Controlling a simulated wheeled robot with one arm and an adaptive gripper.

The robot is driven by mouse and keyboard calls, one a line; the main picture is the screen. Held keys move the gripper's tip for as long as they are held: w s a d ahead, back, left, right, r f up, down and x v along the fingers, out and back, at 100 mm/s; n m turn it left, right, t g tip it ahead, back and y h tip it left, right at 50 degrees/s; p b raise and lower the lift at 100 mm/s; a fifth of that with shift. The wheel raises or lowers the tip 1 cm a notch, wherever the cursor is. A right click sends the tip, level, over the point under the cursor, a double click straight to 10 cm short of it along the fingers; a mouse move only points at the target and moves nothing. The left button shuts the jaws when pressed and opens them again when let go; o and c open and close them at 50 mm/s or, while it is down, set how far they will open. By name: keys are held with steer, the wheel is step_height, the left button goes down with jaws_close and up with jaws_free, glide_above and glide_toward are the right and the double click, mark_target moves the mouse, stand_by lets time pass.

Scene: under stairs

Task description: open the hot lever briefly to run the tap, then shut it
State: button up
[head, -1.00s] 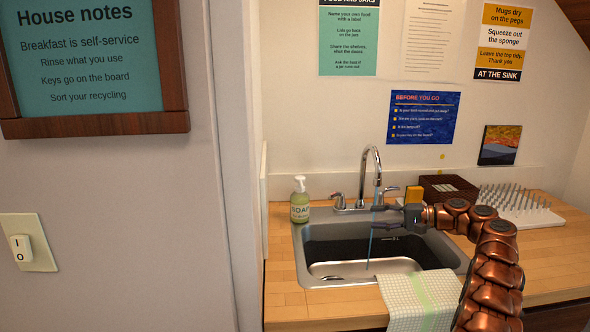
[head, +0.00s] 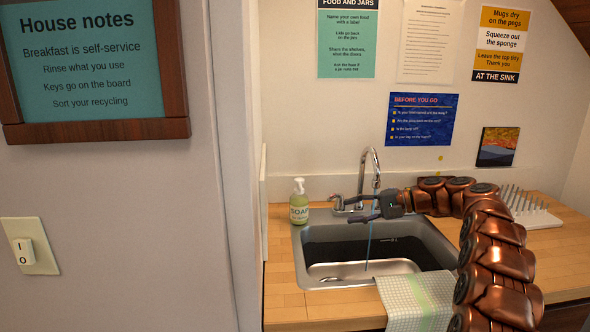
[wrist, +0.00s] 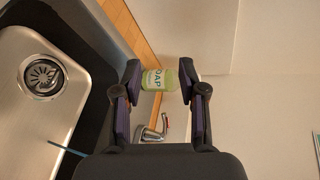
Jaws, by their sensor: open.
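The chrome tap (head: 374,165) stands at the back of the steel sink (head: 300,262), and a thin blue stream of water (head: 369,245) falls from its spout into the basin. The hot lever (head: 337,203) is on the tap's left; in the wrist view this chrome lever (wrist: 153,132) carries a red mark. My gripper (head: 352,209) is open and empty, in front of the tap base, with its fingers pointing left towards the hot lever. In the wrist view my gripper (wrist: 160,70) has its fingers spread on either side of the lever. Contact cannot be told. The right lever is hidden behind my gripper.
A green soap bottle (head: 299,203) stands left of the tap and shows between the fingers in the wrist view (wrist: 158,80). A checked towel (head: 415,300) hangs over the sink's front edge. A white peg rack (head: 530,208) stands right.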

steer(key=s+a+n+g+h+p, duration=0.1)
steer(key=s+a+g+h, duration=0.3)
steer(key=s, duration=0.9)
steer(key=s+a+n+h+p, duration=0.15)
steer(key=s+a, duration=0.45)
steer(key=s, duration=0.7)
steer(key=s+d+f+n+h, duration=0.1)
steer(key=s+d, duration=0.3)
steer(key=s, duration=0.6)
steer(key=s+d+f+h, duration=0.4)
steer(key=s, duration=0.5)
steer(key=s+d+f+n+g+h, duration=0.1)
steer(key=s+d+f+h, duration=0.2)
steer(key=s, duration=0.7)
steer(key=shift+s+d+n+p, duration=0.3)
steer(key=shift+d+n, duration=0.05)
steer(key=shift+d, duration=0.05)
